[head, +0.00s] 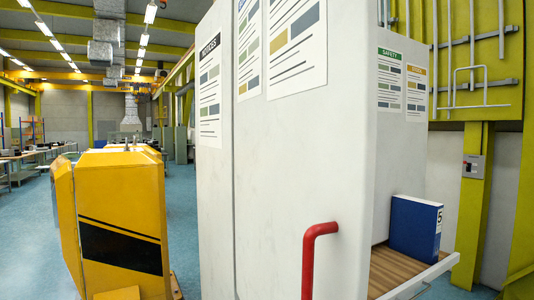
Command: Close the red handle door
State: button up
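A tall white door panel (290,190) stands close in front of me in the head view, with papers on its upper part. A red bent handle (310,258) is fixed low near its right side, and its lower end runs to the bottom of the picture. To the left, a narrow white panel (212,160) meets the door panel at a vertical seam. The door's bottom is out of the picture. I cannot tell for certain how far it stands open. My gripper is not in view.
Right of the door, a wood-topped shelf (395,268) holds a blue binder (415,229) beside a white wall with posters (403,75). A yellow-and-black machine (120,215) stands at the left. Blue floor (30,235) is clear further left.

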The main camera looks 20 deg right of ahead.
aim_at(306, 77)
jog(key=i+j+u, duration=0.25)
jog(key=j, duration=0.15)
jog(key=j+u, duration=0.2)
jog(key=j, duration=0.25)
jog(key=i+j+u, duration=0.25)
jog(key=j, duration=0.05)
